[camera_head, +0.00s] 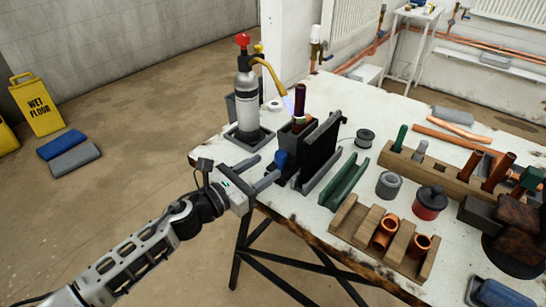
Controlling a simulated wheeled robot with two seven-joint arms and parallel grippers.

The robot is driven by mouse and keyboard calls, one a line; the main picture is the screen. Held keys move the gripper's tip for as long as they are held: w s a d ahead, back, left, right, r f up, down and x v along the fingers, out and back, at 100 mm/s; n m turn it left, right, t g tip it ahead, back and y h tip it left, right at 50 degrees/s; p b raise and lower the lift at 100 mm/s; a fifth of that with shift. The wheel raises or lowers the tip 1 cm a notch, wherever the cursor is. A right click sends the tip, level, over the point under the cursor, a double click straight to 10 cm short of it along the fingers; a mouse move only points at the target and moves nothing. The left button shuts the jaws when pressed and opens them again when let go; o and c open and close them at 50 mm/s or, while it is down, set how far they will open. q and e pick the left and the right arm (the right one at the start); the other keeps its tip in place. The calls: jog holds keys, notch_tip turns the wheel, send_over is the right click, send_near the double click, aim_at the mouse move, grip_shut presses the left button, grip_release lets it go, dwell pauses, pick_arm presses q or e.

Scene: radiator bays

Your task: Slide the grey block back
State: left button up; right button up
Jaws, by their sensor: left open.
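My left gripper (262,169) reaches in from the left at the table's near left edge. Its two fingers are apart and nothing shows between them. A blue knob-like part (281,159) is just beyond the fingertips; I cannot tell if they touch it. Right of it, a dark upright panel (318,150) stands in a grey slotted holder (325,168). A flat grey block (454,116) lies at the back of the table. I cannot tell which grey piece is the task's block. My right gripper is not in view.
A gas torch bottle (246,95) stands in a dark tray behind my gripper. A green angled rail (344,181), a wooden rack (383,238) with copper fittings and a red-black tin (429,203) stand to the right. The white table (300,207) is bare along its near left edge.

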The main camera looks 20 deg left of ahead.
aim_at(276, 160)
pick_arm(q)
jog(key=shift+x, duration=2)
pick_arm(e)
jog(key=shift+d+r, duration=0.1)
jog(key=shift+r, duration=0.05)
